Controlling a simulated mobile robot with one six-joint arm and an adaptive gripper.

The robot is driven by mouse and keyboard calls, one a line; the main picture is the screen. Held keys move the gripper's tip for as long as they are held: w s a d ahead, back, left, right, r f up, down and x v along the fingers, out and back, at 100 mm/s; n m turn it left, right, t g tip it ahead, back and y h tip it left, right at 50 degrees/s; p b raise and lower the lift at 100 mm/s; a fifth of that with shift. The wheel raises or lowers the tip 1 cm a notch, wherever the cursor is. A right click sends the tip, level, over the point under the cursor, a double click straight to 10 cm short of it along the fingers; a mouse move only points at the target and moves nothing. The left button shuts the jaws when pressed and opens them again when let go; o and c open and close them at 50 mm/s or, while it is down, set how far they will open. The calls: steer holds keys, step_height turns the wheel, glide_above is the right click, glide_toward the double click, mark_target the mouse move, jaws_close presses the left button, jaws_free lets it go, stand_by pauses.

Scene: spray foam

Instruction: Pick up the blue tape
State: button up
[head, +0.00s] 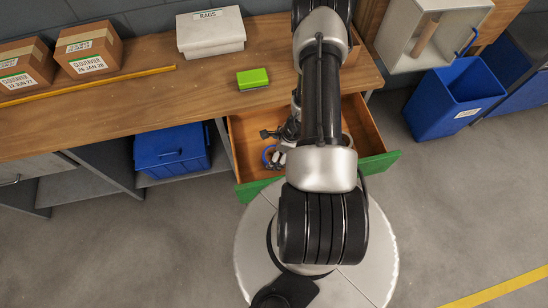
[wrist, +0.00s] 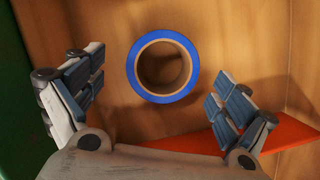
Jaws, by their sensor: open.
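The blue tape is a roll with a blue outer band and a tan core. In the wrist view the blue tape (wrist: 165,98) lies flat on the wooden drawer floor, its open core facing me. It sits between and beyond the fingers of my gripper (wrist: 160,92), which are spread wide with nothing between them. In the head view a blue curve of the tape (head: 267,156) shows in the open drawer (head: 247,130). My gripper (head: 270,145) is over it there, and my arm covers much of the drawer.
A flat orange-red object (wrist: 285,133) lies beside the right finger. The drawer has wooden walls and a green front (head: 256,188). A green block (head: 252,78), a white box (head: 210,32) and cardboard boxes (head: 88,50) stand on the bench above.

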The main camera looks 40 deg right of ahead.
mark_target(269, 150)
steer(key=x, duration=0.3)
steer(key=b+x, duration=0.1)
steer(key=shift+w+d+f, duration=0.1)
steer(key=shift+d+f, duration=0.2)
steer(key=c, duration=1.3)
